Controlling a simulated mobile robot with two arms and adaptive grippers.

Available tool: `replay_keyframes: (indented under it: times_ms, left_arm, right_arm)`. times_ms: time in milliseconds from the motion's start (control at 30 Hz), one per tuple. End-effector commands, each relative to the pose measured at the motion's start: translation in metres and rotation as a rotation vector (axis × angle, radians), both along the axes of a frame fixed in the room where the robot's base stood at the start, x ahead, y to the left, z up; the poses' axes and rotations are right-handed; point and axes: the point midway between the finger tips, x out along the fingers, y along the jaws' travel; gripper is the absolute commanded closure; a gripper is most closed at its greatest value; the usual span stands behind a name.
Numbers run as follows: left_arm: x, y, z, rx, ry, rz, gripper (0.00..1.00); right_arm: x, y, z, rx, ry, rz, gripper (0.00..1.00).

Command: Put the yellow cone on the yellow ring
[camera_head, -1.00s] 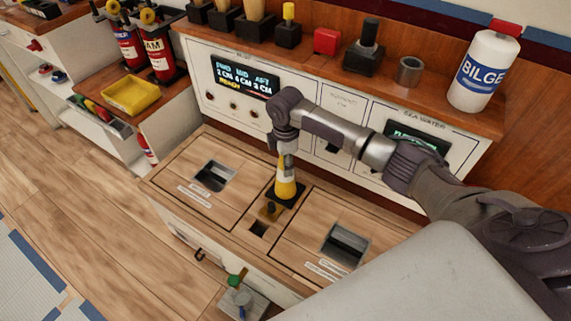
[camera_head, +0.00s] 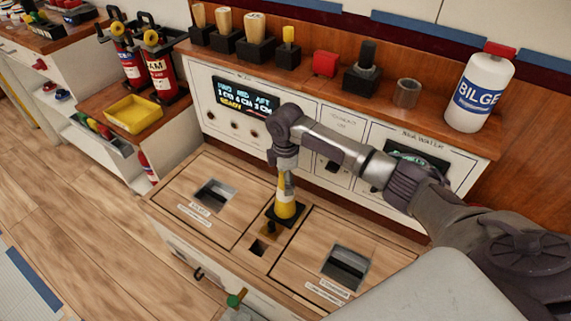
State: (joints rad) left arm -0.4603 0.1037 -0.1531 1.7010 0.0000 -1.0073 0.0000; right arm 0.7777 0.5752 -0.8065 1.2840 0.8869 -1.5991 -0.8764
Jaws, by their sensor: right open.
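The yellow cone (camera_head: 286,209) has a pale band and stands upright on a black square base on the wooden counter top (camera_head: 215,222), between two hatches. My right gripper (camera_head: 287,184) reaches down from above, right at the cone's upper part. It is open, and its fingers partly hide the cone's tip. I cannot tell whether they touch it. I cannot make out a yellow ring clearly. My left gripper is not in view.
The back shelf holds a white BILGE bottle (camera_head: 478,92), a metal cup (camera_head: 406,93) and a red block (camera_head: 325,64). A yellow tray (camera_head: 134,114) is at left.

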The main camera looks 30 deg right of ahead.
Motion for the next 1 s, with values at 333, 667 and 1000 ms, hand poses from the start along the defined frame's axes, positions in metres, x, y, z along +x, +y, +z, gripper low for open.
replay_keyframes:
  times_ms: [333,667,1000]
  left_arm:
    - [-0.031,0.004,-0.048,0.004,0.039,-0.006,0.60]
    - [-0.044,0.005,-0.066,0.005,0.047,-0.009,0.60]
    - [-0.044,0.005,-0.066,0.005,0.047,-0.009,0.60]
  right_arm:
    - [0.001,-0.001,0.078,0.000,-0.003,-0.001,0.28]
    - [0.000,-0.001,0.106,-0.001,0.000,-0.001,0.28]
    - [0.000,-0.001,0.107,0.000,0.000,-0.001,0.28]
